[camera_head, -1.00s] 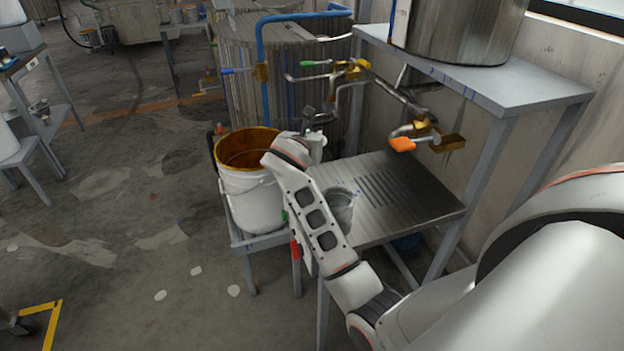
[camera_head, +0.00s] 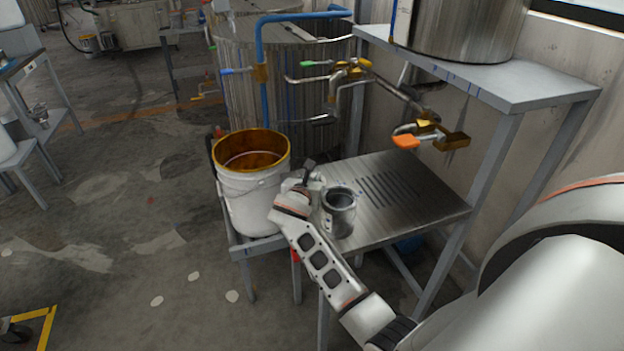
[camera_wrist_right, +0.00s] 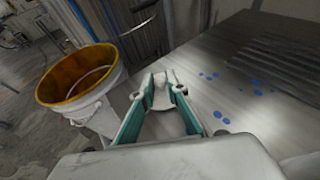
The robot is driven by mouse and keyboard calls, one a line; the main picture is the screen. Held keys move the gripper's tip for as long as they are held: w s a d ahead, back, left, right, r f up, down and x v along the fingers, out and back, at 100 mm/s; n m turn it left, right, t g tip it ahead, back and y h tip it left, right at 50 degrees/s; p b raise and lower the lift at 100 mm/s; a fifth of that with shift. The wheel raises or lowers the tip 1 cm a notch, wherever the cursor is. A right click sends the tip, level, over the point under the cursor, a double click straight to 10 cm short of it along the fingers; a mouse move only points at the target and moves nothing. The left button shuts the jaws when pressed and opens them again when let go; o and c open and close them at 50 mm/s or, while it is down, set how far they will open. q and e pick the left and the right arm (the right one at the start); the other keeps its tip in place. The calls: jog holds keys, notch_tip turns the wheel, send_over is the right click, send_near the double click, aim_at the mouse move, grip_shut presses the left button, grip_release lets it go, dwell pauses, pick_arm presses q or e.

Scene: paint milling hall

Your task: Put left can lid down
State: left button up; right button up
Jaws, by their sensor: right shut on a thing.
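A small metal can (camera_head: 339,222) stands open on the steel table, its inside grey. My right gripper (camera_head: 312,172) is just left of and behind the can, above the tabletop, beside the white bucket. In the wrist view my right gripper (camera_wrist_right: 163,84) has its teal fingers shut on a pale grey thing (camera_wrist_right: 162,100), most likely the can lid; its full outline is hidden. The lid cannot be made out clearly in the head view. My left gripper is not in view.
A white bucket (camera_head: 252,200) with an orange-brown inside stands at the table's left end. The steel table (camera_head: 415,205) is clear to the right, with slots and blue spots. Valves with an orange handle (camera_head: 406,141) and pipes hang above its back.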

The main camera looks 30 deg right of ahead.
jog(key=shift+r, duration=0.1)
jog(key=o, duration=0.8)
jog(key=shift+c, duration=0.2)
jog(key=shift+s+a, duration=0.1)
jog(key=shift+a, duration=0.05)
jog(key=p+v, duration=0.1)
jog(key=v, duration=1)
jog(key=shift+s+a+r+p, duration=0.2)
jog(key=shift+s+p, duration=0.05)
jog(key=shift+p, duration=0.05)
